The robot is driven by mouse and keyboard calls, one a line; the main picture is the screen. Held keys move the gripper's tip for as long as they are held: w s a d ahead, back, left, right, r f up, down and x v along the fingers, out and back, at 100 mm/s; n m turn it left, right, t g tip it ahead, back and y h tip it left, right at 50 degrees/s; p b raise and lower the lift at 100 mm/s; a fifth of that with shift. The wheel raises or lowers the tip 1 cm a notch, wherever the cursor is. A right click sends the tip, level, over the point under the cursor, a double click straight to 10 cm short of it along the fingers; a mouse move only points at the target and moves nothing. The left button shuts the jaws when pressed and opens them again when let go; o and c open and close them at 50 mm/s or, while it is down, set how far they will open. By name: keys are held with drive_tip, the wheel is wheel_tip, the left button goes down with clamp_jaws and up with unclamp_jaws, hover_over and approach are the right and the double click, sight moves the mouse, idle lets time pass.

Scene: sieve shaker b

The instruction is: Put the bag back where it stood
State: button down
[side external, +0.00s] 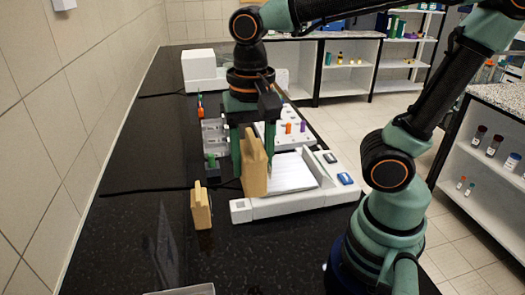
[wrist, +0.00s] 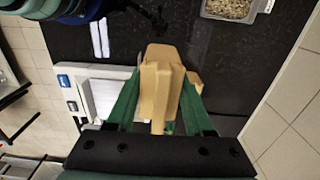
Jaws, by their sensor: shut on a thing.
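A tan bag (side external: 255,168) is held in my gripper (side external: 243,150), with its narrow top up, in front of the white balance-like device. It also shows in the wrist view (wrist: 160,80), between the two green fingers of my gripper (wrist: 158,90), which are shut on it. In the side view it overlaps the device's left part; I cannot tell whether it touches anything below. A second, smaller-looking tan bag (side external: 201,206) stands upright on the black bench to the left of the held one. In the wrist view it is partly hidden behind the held bag (wrist: 195,82).
The white device (side external: 290,205) with a pale plate (side external: 285,172) lies right of the held bag. Behind are a white holder with coloured pieces (side external: 270,132) and a white box (side external: 198,66). A tray of grains (wrist: 229,8) sits on the bench. The bench's front left is mostly clear.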

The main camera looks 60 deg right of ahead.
wheel_tip(320, 180, down, 20)
drive_tip(key=shift+r, duration=0.15)
idle(0.5)
drive_tip(key=shift+c, duration=1.4)
unclamp_jaws()
wheel_tip(320, 180, up, 12)
drive_tip(key=w+d+r+n+t, duration=0.4)
drive_tip(key=d+r+n, duration=0.3)
drive_tip(key=r+n, duration=0.2)
drive_tip(key=shift+w+d+r+t, duration=0.3)
drive_tip(key=shift+w+r+t, duration=0.1)
drive_tip(key=shift+t, duration=0.4)
